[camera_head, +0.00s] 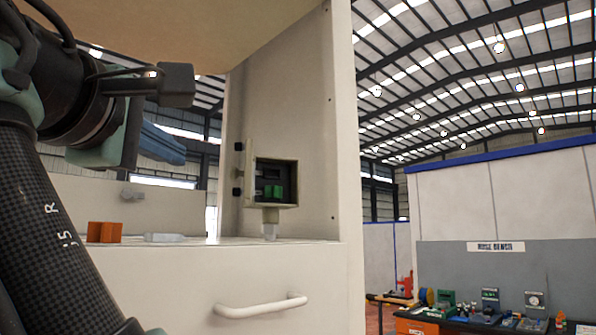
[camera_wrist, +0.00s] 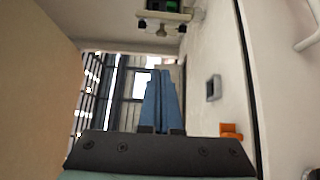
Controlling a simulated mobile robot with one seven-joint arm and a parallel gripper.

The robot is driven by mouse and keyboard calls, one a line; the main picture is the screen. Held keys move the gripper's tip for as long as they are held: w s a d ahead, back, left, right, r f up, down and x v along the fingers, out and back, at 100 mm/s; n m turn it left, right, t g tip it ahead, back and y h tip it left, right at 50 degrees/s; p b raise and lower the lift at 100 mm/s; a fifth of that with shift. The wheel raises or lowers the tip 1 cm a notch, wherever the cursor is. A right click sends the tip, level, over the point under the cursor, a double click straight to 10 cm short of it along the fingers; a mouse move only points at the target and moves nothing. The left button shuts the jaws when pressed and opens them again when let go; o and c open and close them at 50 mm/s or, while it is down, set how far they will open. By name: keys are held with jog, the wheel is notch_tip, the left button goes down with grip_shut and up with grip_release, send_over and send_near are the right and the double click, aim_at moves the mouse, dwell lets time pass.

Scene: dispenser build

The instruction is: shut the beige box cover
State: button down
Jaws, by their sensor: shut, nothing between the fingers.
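The beige box (camera_head: 272,183) is mounted on the inner side wall of the white cabinet. Its front is open and green parts show inside. Its beige cover (camera_head: 250,178) stands swung out at the box's left edge. In the wrist view the box (camera_wrist: 165,12) is at the top, partly cut off by the frame. My gripper (camera_head: 184,153) is at the left of the head view, to the left of the box and apart from it. Its blue fingers are together and empty; they also show in the wrist view (camera_wrist: 161,78).
Orange blocks (camera_head: 104,232) and a pale grey piece (camera_head: 165,238) lie on the cabinet's surface, left of the box. A white drawer handle (camera_head: 262,307) juts out below. A beige panel (camera_head: 160,30) hangs overhead. A cluttered bench (camera_head: 480,322) stands far right.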

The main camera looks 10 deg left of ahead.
aim_at(232, 173)
jog(key=w+d+p, duration=0.1)
jog(key=w+p, duration=0.1)
jog(key=w, duration=0.1)
jog(key=w+d+p, duration=0.1)
jog(key=w+p, duration=0.1)
jog(key=w, duration=0.1)
jog(key=w+d+p, duration=0.1)
jog(key=w+p, duration=0.1)
jog(key=w, duration=0.1)
jog(key=shift+w+p, duration=0.3)
jog(key=shift+p, duration=0.1)
jog(key=shift+w+d+f, duration=0.3)
jog(key=shift+w, duration=0.1)
jog(key=shift+s, duration=0.1)
jog(key=shift+a, duration=0.1)
jog(key=shift+s, duration=0.1)
